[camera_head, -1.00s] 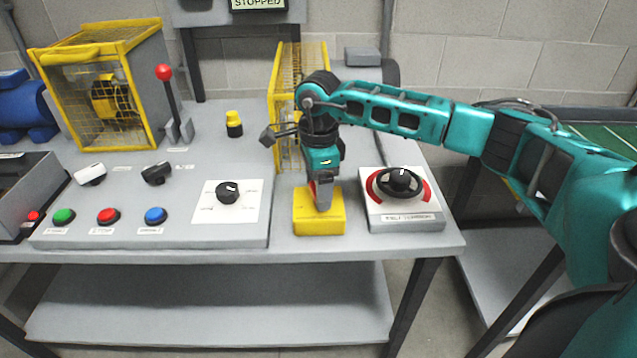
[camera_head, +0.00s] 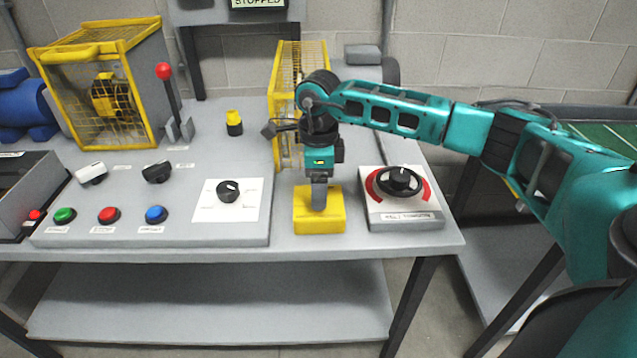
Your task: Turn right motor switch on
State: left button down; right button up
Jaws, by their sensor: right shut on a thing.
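A yellow switch box (camera_head: 333,218) stands at the front of the bench, left of the dial. My right gripper (camera_head: 319,206) points straight down over the middle of the box. Its fingers are shut on the switch on top of the box, and they hide that switch. The way the switch is turned cannot be seen. My left gripper is not in view.
A dial with a red arc (camera_head: 427,192) sits close to the right of the yellow box. A black knob on a white plate (camera_head: 253,197) is to the left. Green (camera_head: 63,215), red (camera_head: 109,215) and blue (camera_head: 156,215) buttons line the front. A yellow cage (camera_head: 310,55) stands behind my wrist.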

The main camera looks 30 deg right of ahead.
jog(key=o, duration=1)
jog(key=shift+o, duration=0.2)
notch_tip(320, 180, up, 13)
